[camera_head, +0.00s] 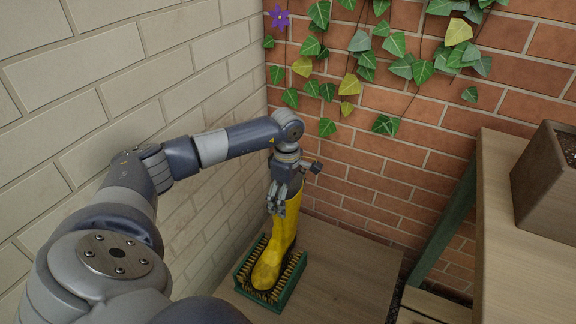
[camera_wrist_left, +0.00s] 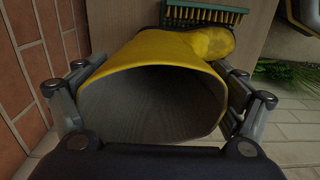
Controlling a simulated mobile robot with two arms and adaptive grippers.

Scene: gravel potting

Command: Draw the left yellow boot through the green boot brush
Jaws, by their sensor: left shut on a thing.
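The yellow boot (camera_head: 287,232) is upright, its toe towards me, with dark marks low on the foot. Its foot shows between the bristle rows of the green boot brush (camera_head: 285,300) in the head view; I cannot tell how firmly it touches them. My left gripper (camera_head: 277,205) is shut on the boot's upper shaft. The left wrist view looks into the boot's open top (camera_wrist_left: 150,103), with gripper fingers on both sides. The brush shows there beyond the toe (camera_wrist_left: 205,12), partly hidden by the boot. My right gripper is out of view.
The brush lies on a wooden surface (camera_head: 350,270) in a corner between pale and red brick walls. Free wood lies right of it. A wooden bench (camera_head: 497,180) with a brown planter (camera_head: 545,185) stands at the right. Ivy (camera_head: 385,70) hangs on the red wall.

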